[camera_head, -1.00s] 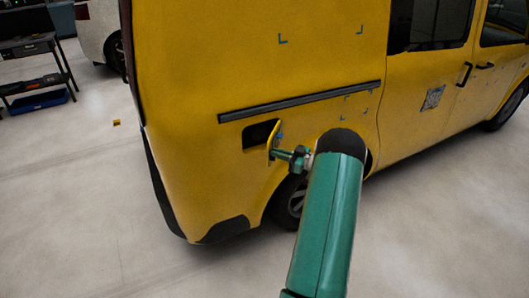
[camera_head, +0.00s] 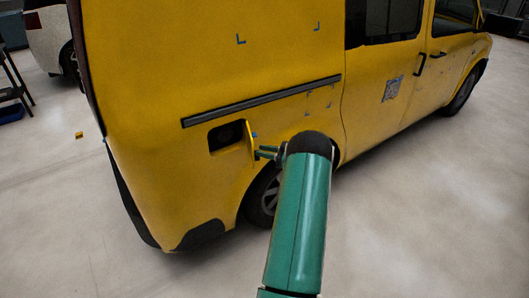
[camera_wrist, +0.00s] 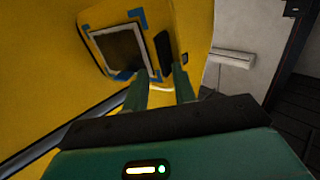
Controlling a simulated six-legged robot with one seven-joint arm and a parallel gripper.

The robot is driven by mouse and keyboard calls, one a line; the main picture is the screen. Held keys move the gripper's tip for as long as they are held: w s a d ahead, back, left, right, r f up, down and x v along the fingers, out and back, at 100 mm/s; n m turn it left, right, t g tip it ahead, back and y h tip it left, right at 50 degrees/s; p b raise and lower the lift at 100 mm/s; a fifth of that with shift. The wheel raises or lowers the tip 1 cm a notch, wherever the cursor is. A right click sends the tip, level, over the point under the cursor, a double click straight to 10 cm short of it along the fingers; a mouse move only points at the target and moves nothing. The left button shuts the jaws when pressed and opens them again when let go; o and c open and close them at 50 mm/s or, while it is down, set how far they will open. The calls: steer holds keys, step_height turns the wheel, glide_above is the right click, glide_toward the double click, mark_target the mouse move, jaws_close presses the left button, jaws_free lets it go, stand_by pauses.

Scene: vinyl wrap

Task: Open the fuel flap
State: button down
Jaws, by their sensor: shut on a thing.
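The fuel flap (camera_head: 249,143) is a small yellow panel on the side of the yellow van (camera_head: 200,60). It stands swung out at the right edge of a dark rectangular opening (camera_head: 226,136). My gripper (camera_head: 259,154) is at the flap's outer edge, with its green fingers shut on the flap. In the wrist view my two fingers (camera_wrist: 161,80) reach up to yellow panelwork, and the exact grip is hard to make out. My green arm hides part of the van below and right of the flap.
A dark rail (camera_head: 262,101) runs along the van just above the opening. The rear wheel (camera_head: 263,197) is close below the flap. Light floor (camera_head: 420,210) is open to the right. A dark rack (camera_head: 12,90) and a white car (camera_head: 52,40) stand at the left.

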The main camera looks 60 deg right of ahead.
steer(key=shift+w+d+r+h, duration=0.2)
steer(key=shift+w+h, duration=0.1)
steer(key=shift+w, duration=0.05)
steer(key=c, duration=1.6)
jaws_free()
steer(key=shift+o, duration=0.3)
steer(key=shift+w+d+f, duration=0.15)
steer(key=shift+w+f, duration=0.05)
steer(key=shift+s+r, duration=0.1)
steer(key=shift+s, duration=0.1)
steer(key=shift+s, duration=0.1)
steer(key=v, duration=1.4)
steer(key=shift+f, duration=0.25)
